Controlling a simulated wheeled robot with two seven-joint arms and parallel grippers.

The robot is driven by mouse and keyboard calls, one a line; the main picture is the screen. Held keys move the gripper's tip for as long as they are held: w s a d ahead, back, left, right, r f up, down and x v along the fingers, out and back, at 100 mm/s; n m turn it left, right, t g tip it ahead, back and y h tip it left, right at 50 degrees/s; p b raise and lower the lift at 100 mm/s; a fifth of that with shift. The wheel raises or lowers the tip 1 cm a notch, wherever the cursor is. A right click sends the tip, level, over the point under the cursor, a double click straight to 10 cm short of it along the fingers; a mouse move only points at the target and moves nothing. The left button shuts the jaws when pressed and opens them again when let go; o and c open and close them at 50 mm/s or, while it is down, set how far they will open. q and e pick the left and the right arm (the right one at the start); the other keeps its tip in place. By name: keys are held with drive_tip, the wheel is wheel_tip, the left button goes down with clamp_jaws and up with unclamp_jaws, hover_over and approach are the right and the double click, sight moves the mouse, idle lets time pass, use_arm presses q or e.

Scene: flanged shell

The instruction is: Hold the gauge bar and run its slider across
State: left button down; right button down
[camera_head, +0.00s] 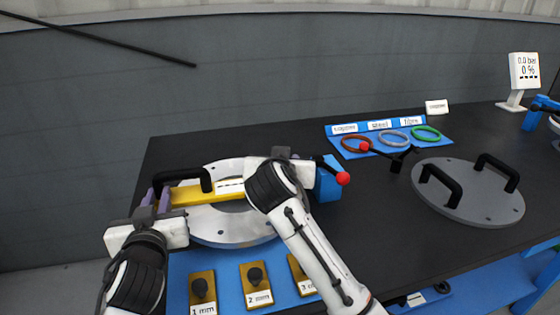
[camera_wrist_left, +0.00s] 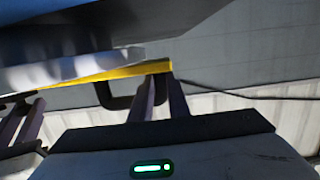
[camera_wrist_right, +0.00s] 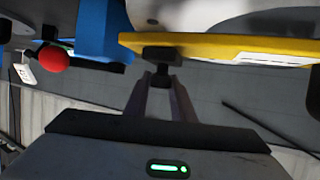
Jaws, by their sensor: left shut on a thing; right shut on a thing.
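The yellow gauge bar (camera_head: 193,193) lies across the pale round flange (camera_head: 233,226), with a white scale strip along it. A black handle (camera_head: 181,178) rises at its left end. My left gripper (camera_head: 158,195) is shut on this handle; its fingers close on the handle's side in the left wrist view (camera_wrist_left: 158,95). My right gripper (camera_wrist_right: 162,85) is shut on a small black slider knob (camera_wrist_right: 162,56) at the bar in the right wrist view. In the head view, my right arm hides the slider and the bar's right part.
A blue panel in front holds brass blocks marked 1 mm (camera_head: 202,290), 2 mm (camera_head: 256,283) and 3 mm. A red-tipped lever (camera_head: 342,179) stands close right of my right gripper. A round lid with two handles (camera_head: 470,205) lies right; coloured rings (camera_head: 393,138) lie behind.

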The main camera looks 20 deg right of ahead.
use_arm(q)
drive_tip(key=shift+r, duration=0.2)
use_arm(e)
drive_tip(key=shift+d, duration=1.1)
use_arm(q)
drive_tip(key=shift+a, duration=0.1)
use_arm(e)
drive_tip(key=c, duration=1.5)
unclamp_jaws()
drive_tip(key=shift+a, duration=0.1)
drive_tip(key=shift+s+a, duration=0.1)
drive_tip(key=shift+s, duration=0.05)
drive_tip(key=v, duration=1.1)
drive_tip(key=shift+s+r, duration=0.15)
drive_tip(key=shift+s, duration=0.1)
use_arm(q)
drive_tip(key=c, duration=1.6)
unclamp_jaws()
drive_tip(key=shift+c, duration=0.2)
drive_tip(key=shift+f, duration=0.1)
